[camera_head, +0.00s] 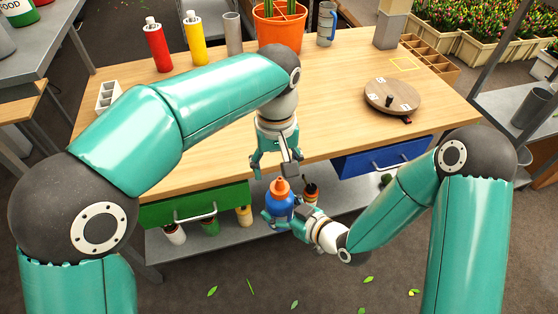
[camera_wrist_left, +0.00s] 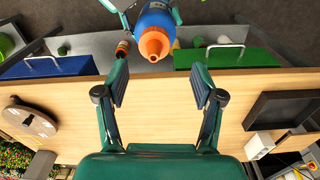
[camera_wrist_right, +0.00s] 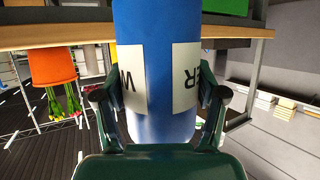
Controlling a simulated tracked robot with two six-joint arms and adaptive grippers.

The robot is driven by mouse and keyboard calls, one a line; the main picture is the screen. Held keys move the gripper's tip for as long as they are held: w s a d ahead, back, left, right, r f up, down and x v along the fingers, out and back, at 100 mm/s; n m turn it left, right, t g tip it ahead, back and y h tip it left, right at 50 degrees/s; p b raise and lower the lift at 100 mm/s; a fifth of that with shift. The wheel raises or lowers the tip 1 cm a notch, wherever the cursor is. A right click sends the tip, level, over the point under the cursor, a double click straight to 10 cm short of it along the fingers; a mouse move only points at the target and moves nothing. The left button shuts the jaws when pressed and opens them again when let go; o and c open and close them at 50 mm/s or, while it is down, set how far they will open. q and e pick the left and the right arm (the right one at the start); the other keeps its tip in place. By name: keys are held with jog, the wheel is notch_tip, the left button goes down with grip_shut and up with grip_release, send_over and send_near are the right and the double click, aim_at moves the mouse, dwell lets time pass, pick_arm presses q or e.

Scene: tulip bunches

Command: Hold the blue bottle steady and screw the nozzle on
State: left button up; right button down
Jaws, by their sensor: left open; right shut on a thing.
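The blue bottle (camera_head: 279,207) is upright in front of the table's front edge, with the orange nozzle (camera_head: 280,186) on its top. I cannot tell how tightly the nozzle sits. My right gripper (camera_wrist_right: 158,75) is shut around the bottle, on its white label with black letters (camera_wrist_right: 187,78). My left gripper (camera_head: 272,168) is open and empty above the table's front edge, a little behind and above the nozzle. In the left wrist view the nozzle (camera_wrist_left: 154,43) lies ahead of the open fingers, apart from them.
The wooden table (camera_head: 335,110) is mostly clear in the middle. A round turntable (camera_head: 392,95) stands at right, an orange pot (camera_head: 279,27) and red (camera_head: 156,45) and yellow (camera_head: 194,40) bottles at the back. Below are a green drawer (camera_head: 165,212), a blue drawer (camera_head: 365,162) and a shelf.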

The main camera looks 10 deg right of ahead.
aim_at(280, 178)
pick_arm(q)
jog(key=n, duration=0.4)
jog(key=shift+w+d+r+n, duration=0.1)
jog(key=shift+r+n, duration=0.1)
jog(key=shift+n, duration=0.5)
jog(key=shift+w+d, duration=0.2)
jog(key=shift+d+f, duration=0.1)
jog(key=shift+f, duration=4)
